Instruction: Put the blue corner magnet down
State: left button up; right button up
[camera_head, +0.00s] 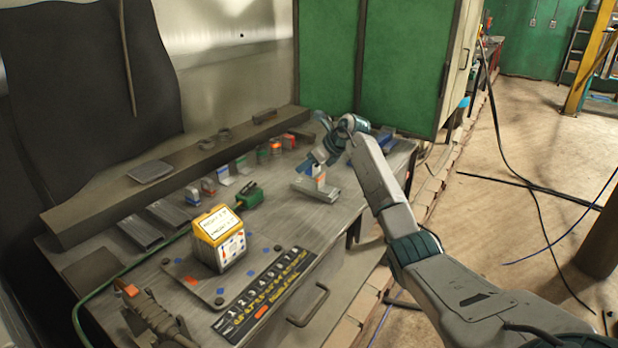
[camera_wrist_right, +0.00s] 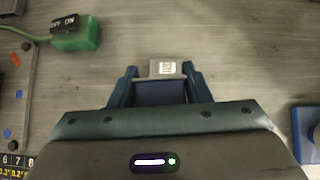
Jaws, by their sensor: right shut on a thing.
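My right gripper (camera_head: 318,172) hangs low over the far right part of the metal workbench (camera_head: 200,265), its arm coming in from the lower right. It is shut on the blue corner magnet (camera_wrist_right: 160,93), whose dark blue body sits between the two fingers in the right wrist view. A pale end with a small printed label (camera_wrist_right: 167,68) shows just beyond it. In the head view the magnet is largely hidden by the gripper and hard to make out. I cannot tell whether it touches the bench. My left gripper is not in view.
A green switch box (camera_head: 250,195) with a cable and a yellow-topped box (camera_head: 222,240) stand left of the gripper. A row of small coloured items (camera_head: 245,165) lies before the back ledge. A blue item (camera_wrist_right: 306,135) lies at the right. A numbered strip (camera_head: 262,293) lies near the front.

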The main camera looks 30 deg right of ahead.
aim_at(309, 175)
notch_tip(309, 175, down, 4)
jog(key=shift+f+p, duration=0.1)
jog(key=shift+p, duration=0.3)
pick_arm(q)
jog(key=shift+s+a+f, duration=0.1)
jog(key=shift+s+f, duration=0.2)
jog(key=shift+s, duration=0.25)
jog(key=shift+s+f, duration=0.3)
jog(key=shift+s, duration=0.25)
pick_arm(e)
jog(key=shift+f, duration=0.1)
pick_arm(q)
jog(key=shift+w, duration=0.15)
pick_arm(e)
jog(key=shift+f, duration=0.1)
jog(key=o, duration=1.2)
jog(key=shift+s+r, duration=0.1)
jog(key=shift+r, duration=0.1)
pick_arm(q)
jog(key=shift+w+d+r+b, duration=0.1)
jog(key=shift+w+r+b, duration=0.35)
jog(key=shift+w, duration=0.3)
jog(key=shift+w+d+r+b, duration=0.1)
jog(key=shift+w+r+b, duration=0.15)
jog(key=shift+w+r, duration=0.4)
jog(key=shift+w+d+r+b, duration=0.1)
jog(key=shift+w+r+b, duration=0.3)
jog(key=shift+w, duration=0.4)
pick_arm(e)
jog(key=v, duration=1.2)
